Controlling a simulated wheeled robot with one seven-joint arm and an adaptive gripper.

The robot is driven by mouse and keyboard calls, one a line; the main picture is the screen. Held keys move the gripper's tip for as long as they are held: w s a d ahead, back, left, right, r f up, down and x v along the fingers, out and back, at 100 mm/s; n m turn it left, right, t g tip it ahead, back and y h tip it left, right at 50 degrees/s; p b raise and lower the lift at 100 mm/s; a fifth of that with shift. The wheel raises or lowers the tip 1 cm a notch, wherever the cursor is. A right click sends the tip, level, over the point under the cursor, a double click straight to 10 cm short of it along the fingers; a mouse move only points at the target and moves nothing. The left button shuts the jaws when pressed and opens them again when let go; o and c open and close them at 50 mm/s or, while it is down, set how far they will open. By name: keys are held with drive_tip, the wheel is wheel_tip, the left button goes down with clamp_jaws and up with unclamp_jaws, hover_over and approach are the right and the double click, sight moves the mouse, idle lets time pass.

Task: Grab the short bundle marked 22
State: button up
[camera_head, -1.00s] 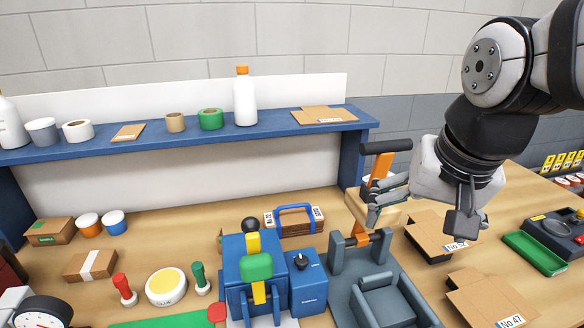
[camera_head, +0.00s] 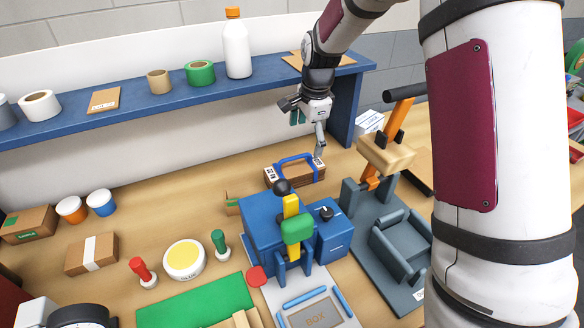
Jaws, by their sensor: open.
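A short bundle of brown cardboard blanks (camera_head: 303,176) lies on the workbench behind the blue machine. It has a blue strap or handle over it and white labels at its ends; the number is too small to read. My gripper (camera_head: 308,140) is open and empty, above the bundle and near its right end. One finger hangs low by the right label; I cannot tell whether it touches. The front edge of the bundle is partly hidden by the machine's lever.
The blue machine (camera_head: 262,222) with a green-topped lever stands in front of the bundle. A grey press (camera_head: 385,240) with an orange lever stands to the right. A blue shelf (camera_head: 130,122) with tape rolls and a bottle runs behind. My arm covers the right side.

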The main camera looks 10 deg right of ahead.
sight(302, 167)
drive_tip(key=f, duration=0.2)
drive_tip(key=w+f, duration=0.1)
drive_tip(key=f, duration=0.5)
drive_tip(key=shift+w+a+p, duration=0.1)
drive_tip(key=shift+w+p, duration=0.15)
drive_tip(key=shift+p, duration=0.1)
drive_tip(key=shift+w+a+f+p, duration=0.1)
drive_tip(key=shift+w+f+p, duration=0.2)
drive_tip(key=shift+f, duration=0.9)
drive_tip(key=shift+w+f+p, duration=0.15)
drive_tip(key=shift+w+f, duration=0.2)
drive_tip(key=shift+f, duration=0.85)
drive_tip(key=shift+c, duration=0.6)
drive_tip(key=c, duration=1.2)
